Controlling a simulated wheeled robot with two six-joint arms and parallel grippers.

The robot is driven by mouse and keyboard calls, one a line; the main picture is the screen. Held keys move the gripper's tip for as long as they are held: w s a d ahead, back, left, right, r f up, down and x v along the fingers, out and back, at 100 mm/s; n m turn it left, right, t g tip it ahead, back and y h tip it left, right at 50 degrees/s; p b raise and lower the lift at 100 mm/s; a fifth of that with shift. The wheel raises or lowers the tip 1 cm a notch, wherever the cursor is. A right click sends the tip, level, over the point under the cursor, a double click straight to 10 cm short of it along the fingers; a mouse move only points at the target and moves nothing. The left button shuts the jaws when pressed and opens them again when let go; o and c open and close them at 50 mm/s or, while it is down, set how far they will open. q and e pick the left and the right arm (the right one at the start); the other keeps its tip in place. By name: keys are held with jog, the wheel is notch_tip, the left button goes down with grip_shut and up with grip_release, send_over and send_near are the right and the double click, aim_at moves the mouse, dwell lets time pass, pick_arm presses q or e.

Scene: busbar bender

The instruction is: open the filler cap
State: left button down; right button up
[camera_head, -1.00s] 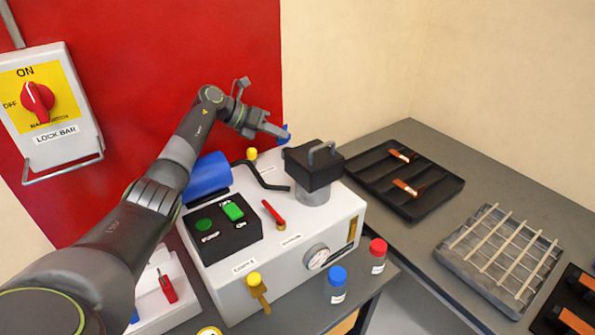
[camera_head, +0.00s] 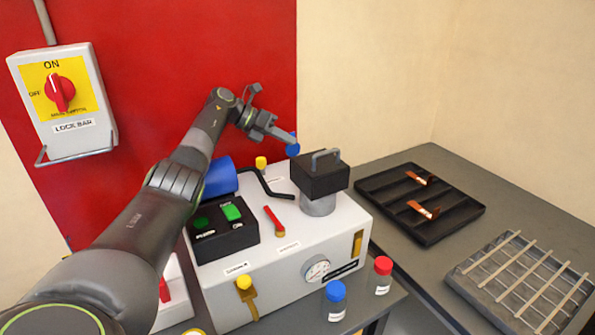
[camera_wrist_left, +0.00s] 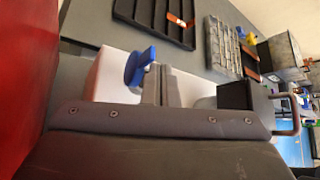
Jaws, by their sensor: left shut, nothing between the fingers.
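The filler cap appears to be the small blue winged piece (camera_head: 293,147) at the back of the white machine (camera_head: 290,235). The wrist view shows it larger, as a blue cap with a raised wing (camera_wrist_left: 138,66) beside the white body. My left gripper (camera_head: 287,138) reaches over the machine's back from the left. Its fingers (camera_wrist_left: 160,84) are shut with nothing between them, right beside the blue wing. I cannot tell whether they touch it. The cap's base is partly hidden in the head view. My right gripper is not in view.
A black block with a handle (camera_head: 320,177) stands on the machine, right of the gripper. A bent black lever (camera_head: 268,188) and blue cylinder (camera_head: 221,177) are near the arm. Blue-capped (camera_head: 335,300) and red-capped (camera_head: 383,276) bottles stand in front. A black tray (camera_head: 455,215) lies right.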

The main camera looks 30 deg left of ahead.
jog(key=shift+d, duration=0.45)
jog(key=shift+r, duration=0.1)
